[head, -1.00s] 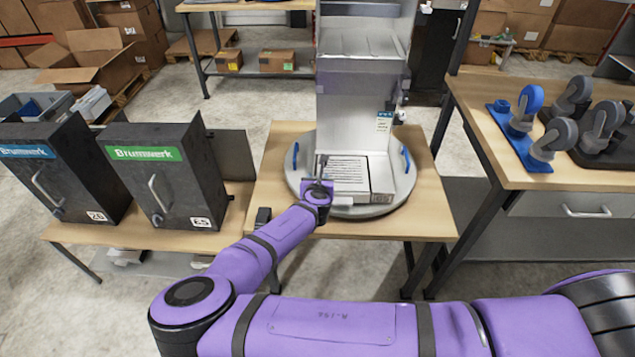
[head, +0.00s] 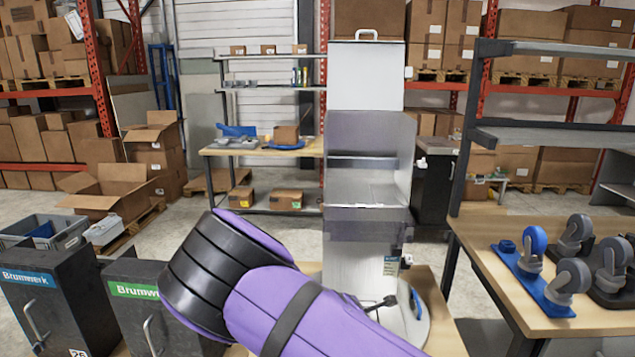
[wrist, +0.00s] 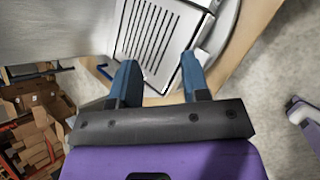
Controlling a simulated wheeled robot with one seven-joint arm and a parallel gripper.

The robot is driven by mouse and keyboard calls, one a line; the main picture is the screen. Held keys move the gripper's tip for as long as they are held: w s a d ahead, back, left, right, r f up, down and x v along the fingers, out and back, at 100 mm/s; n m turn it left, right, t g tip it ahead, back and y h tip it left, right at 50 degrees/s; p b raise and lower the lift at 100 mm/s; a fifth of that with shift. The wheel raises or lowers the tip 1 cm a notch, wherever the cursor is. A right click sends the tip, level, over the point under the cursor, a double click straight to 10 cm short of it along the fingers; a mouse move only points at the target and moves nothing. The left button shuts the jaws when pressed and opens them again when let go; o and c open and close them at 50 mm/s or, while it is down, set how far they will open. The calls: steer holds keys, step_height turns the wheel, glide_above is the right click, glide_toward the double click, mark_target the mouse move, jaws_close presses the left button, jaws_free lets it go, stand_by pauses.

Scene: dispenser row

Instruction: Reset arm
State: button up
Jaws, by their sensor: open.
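My gripper (wrist: 160,85) shows in the wrist view with its two blue fingers spread apart and nothing between them. Beyond the fingertips lies the white slotted tray (wrist: 150,35) at the foot of the dispenser. The tall grey-white dispenser (head: 366,190) stands on the middle table in the head view. My purple arm is raised across the front of the head view and hides the dispenser's foot and most of the round turntable (head: 415,325). I cannot make out the gripper in the head view.
Two dark Brumwerk cabinets, one with a blue label (head: 55,310) and one with a green label (head: 150,300), stand at the left. Casters on a blue plate (head: 545,280) sit on the right table (head: 590,318). Shelves and cardboard boxes (head: 100,200) stand behind.

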steer(key=s+d+r+m+g+y, duration=0.15)
steer(key=s+d+r+m, duration=0.3)
steer(key=r, duration=0.55)
steer(key=s+d+r+m+g+y, duration=0.1)
steer(key=s+d+r+m+y, duration=0.2)
steer(key=r+m, duration=0.5)
steer(key=s+d+r+m+g+y, duration=0.1)
steer(key=s+d+r+m+g, duration=0.25)
steer(key=r, duration=0.95)
steer(key=s+d+r+m+t, duration=0.1)
steer(key=s+r, duration=0.3)
steer(key=s, duration=0.4)
steer(key=s+d+r+m+t, duration=0.1)
steer(key=s+d+r+m, duration=0.2)
steer(key=s, duration=0.5)
steer(key=s+d+r+m+t+h, duration=0.1)
steer(key=s+d+r+m, duration=0.1)
steer(key=s+r, duration=0.4)
steer(key=shift+s+d+r, duration=0.15)
steer(key=shift+s+d, duration=0.7)
steer(key=shift+s, duration=0.2)
